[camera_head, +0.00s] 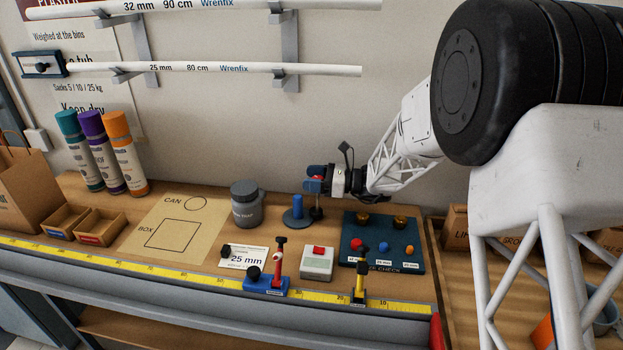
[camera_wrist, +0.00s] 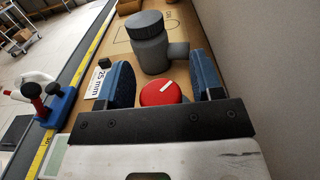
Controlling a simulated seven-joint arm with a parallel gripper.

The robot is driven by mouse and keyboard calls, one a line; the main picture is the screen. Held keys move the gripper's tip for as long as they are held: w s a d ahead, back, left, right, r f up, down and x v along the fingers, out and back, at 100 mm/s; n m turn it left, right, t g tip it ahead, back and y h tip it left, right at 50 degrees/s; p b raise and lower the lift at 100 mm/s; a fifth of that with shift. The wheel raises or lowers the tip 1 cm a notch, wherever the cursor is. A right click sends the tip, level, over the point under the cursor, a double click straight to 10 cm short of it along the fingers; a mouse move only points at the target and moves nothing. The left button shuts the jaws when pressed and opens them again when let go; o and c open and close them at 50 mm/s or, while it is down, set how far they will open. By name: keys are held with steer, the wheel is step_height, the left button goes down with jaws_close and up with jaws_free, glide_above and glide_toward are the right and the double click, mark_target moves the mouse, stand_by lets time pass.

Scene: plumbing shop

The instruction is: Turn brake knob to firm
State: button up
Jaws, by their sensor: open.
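A round red knob (camera_wrist: 160,93) with a short white pointer line shows between my fingers in the wrist view; I take it for the brake knob. In the head view the red knob (camera_head: 316,179) shows only as a small patch beside my blue fingers, above a thin dark post (camera_head: 316,206). My gripper (camera_head: 313,180) is open, with one finger on each side of the knob. In the wrist view my gripper (camera_wrist: 162,80) shows a gap at the left finger; contact at the right is unclear. No firm mark is readable.
A grey can (camera_head: 245,205) stands just left of the knob, close beyond my fingers. A blue cylinder on a round base (camera_head: 298,208) is beside the post. In front are a red-button box (camera_head: 317,263), a blue check board (camera_head: 383,258) and a red-post clamp (camera_head: 278,268). The wall is behind.

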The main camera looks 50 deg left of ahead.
steer(key=shift+s+a, duration=0.15)
steer(key=c, duration=0.9)
steer(key=shift+o, duration=0.2)
steer(key=shift+n+g+h, duration=0.3)
steer(key=shift+h, duration=0.1)
steer(key=n+g+h, duration=0.2)
steer(key=h, duration=0.1)
steer(key=n+g+h, duration=0.1)
steer(key=n+h, duration=0.1)
steer(key=shift+s+d, duration=0.15)
steer(key=shift+d, duration=0.2)
steer(key=o, duration=0.9)
steer(key=shift+c, duration=0.2)
